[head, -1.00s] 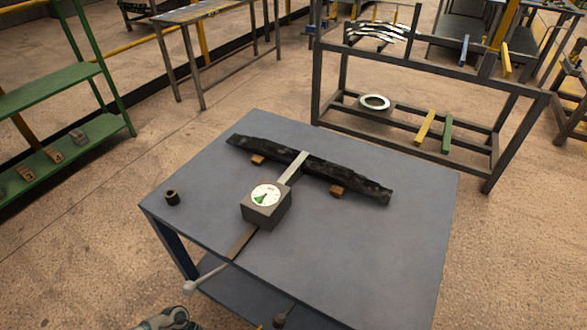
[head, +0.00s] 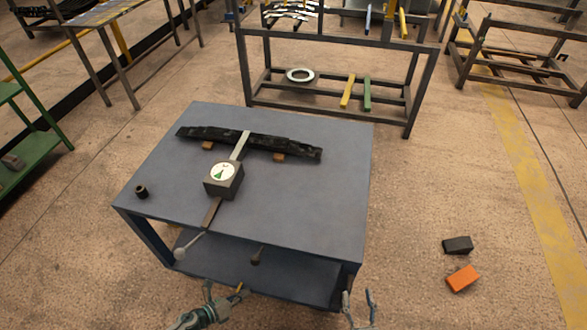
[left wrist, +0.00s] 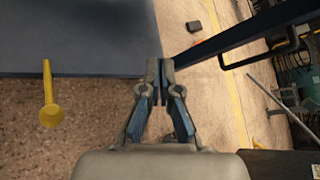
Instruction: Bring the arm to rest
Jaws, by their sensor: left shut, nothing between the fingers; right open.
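My left gripper (head: 226,295) is low in the head view, in front of the table's near edge. Its fingertips meet with nothing between them in the left wrist view (left wrist: 160,70). My right gripper (head: 359,304) is open and empty at the bottom of the head view, near the table's front right corner. Both grippers are clear of the things on the tabletop. The rest of both arms is mostly out of view.
The grey table (head: 310,215) carries a dark leaf spring (head: 260,145), a dial gauge box (head: 223,180) and a small dark cylinder (head: 141,192). Levers stick out at its front. A black block (head: 458,245) and an orange block (head: 462,278) lie on open floor at right. A rack (head: 330,95) stands behind.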

